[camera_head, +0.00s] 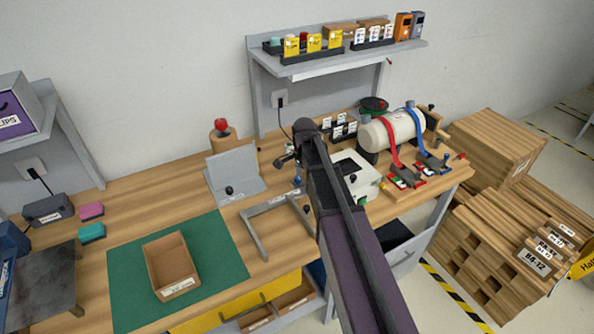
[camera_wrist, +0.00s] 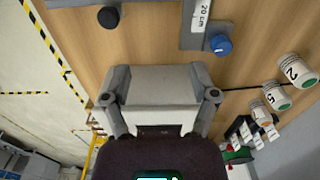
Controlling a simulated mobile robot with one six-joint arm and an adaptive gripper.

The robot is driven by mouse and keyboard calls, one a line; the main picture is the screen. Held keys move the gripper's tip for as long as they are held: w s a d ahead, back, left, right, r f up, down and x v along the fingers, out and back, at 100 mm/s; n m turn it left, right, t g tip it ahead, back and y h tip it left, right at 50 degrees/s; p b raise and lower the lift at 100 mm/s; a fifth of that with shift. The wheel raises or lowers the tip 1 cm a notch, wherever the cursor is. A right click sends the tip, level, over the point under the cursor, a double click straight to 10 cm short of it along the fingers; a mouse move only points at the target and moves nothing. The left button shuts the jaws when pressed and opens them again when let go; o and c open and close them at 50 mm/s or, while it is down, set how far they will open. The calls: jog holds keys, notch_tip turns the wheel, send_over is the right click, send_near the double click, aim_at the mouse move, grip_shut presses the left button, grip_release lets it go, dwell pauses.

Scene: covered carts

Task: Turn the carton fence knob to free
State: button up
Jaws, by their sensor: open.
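A grey upright plate (camera_head: 232,170) stands on the bench with a black knob (camera_head: 229,190) low on its face. Beside it lies a grey open frame (camera_head: 262,232). A black knob (camera_head: 307,209) is by the frame's right end, and a blue knob (camera_head: 298,180) is behind it. Both also show in the wrist view, the blue knob (camera_wrist: 221,44) close to a "20 cm" label and the black knob (camera_wrist: 108,16) at the top. I cannot tell which is the carton fence knob. My gripper (camera_head: 285,160) is open above the bench, apart from these knobs; its fingers (camera_wrist: 160,100) are spread.
An open carton (camera_head: 172,262) sits on a green mat (camera_head: 125,285). A pale box (camera_head: 355,178) stands right of the frame, partly behind my arm. A strapped white cylinder (camera_head: 393,130) is at the back right. Clear wood lies between mat and plate.

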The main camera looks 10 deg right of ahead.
aim_at(298, 177)
jog(key=w+r+m+p, duration=0.3)
jog(key=w+m, duration=0.4)
jog(key=w, duration=0.3)
jog(key=shift+r+p, duration=0.35)
jog(key=shift+r, duration=0.5)
jog(key=shift+s+f, duration=0.1)
jog(key=shift+f, duration=0.1)
notch_tip(298, 177, down, 13)
jog(key=b, duration=1.3)
jog(key=shift+f+b, duration=0.2)
jog(key=shift+b, duration=0.2)
grip_shut()
